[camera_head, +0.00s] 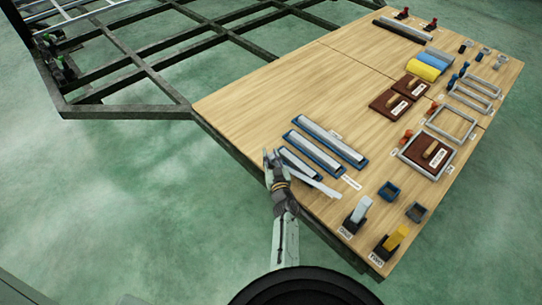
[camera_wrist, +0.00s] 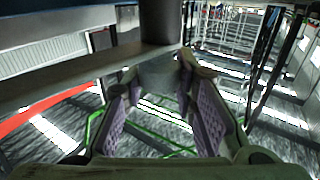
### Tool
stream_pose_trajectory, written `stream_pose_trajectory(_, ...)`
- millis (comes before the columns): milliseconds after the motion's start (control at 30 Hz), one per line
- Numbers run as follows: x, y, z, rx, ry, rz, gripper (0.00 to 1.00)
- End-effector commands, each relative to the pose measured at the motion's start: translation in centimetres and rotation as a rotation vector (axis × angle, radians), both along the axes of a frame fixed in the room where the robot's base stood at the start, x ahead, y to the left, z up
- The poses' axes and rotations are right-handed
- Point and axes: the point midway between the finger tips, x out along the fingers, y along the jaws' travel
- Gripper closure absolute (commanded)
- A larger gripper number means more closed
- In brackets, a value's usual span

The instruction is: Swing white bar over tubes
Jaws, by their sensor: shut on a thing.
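My gripper (camera_head: 272,163) is at that table edge, shut on the bar; the exact contact is hard to see. In the wrist view, my gripper's purple-padded fingers (camera_wrist: 160,85) flank a pale grey piece, and a long grey bar crosses just beyond at the left. Long pale tube-like pieces lie in blue trays (camera_head: 315,152), just above the white bar in the head view. It does not lie across the two farther trays.
The wooden table (camera_head: 260,110) has clear room left of the trays. Brown plates, grey frames and a yellow roll (camera_head: 422,72) lie farther right. A dark chassis frame (camera_head: 130,68) adjoins the table.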

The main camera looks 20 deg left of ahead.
Motion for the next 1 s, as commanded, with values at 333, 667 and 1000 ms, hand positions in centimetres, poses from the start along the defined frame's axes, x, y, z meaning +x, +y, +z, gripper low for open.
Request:
stream_pose_trajectory(333,0.49,-0.12,0.34,0.001,-0.004,0.003,1.00)
stream_pose_trajectory(667,0.37,-0.08,0.25,0.002,-0.003,0.004,0.61)
stream_pose_trajectory(1000,0.22,-0.01,0.10,0.001,0.000,0.006,0.54)
